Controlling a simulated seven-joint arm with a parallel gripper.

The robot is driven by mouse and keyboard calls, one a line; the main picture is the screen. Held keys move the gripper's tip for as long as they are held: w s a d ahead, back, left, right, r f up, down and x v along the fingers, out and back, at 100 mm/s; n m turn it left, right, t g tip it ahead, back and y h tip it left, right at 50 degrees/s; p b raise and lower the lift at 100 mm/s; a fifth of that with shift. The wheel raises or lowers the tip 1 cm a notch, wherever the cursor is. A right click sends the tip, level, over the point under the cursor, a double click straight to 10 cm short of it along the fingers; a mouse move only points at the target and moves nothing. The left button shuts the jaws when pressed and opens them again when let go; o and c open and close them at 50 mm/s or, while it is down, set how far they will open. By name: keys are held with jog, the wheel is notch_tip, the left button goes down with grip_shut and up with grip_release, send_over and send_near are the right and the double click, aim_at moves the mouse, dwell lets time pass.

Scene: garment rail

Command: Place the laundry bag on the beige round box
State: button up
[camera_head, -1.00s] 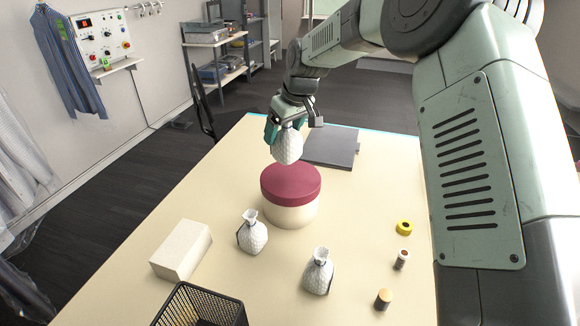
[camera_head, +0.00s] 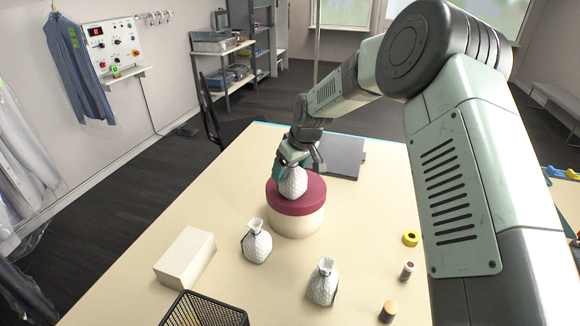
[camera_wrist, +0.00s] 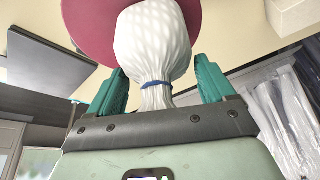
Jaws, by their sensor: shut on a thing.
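A white quilted laundry bag (camera_head: 291,182) is held in my gripper (camera_head: 293,166) at its tied neck. In the wrist view the laundry bag (camera_wrist: 152,45) hangs between the green fingers of the gripper (camera_wrist: 155,90), with a blue tie at its neck. The beige round box (camera_head: 294,222) has a dark red lid (camera_head: 312,201) and stands on the table. The bag's bottom is over the lid and appears to touch it. Two similar white bags stand in front: one left (camera_head: 256,242), one right (camera_head: 323,283).
A white block (camera_head: 185,258) and a black mesh basket (camera_head: 205,312) are at the front left. A yellow tape roll (camera_head: 410,239), a small jar (camera_head: 407,271) and a cork-topped piece (camera_head: 388,312) are on the right. A grey flat case (camera_head: 343,157) lies behind the box.

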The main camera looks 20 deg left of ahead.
jog(key=o, duration=1.1)
jog(key=shift+c, duration=0.2)
jog(key=v, duration=1.3)
jog(key=s+d+r+m+t+h, duration=0.2)
jog(key=s+d+r+m+h, duration=0.15)
jog(key=s+d+r, duration=1.1)
jog(key=s+d+m, duration=0.4)
jog(key=s+d, duration=0.2)
jog(key=s, duration=0.3)
jog(key=s+d+f+m+t, duration=0.1)
jog(key=s+d+m, duration=0.2)
jog(key=s+d, duration=0.4)
jog(key=shift+s+d+f+m, duration=0.25)
jog(key=shift+s+d+m, duration=0.1)
jog(key=shift+s, duration=0.8)
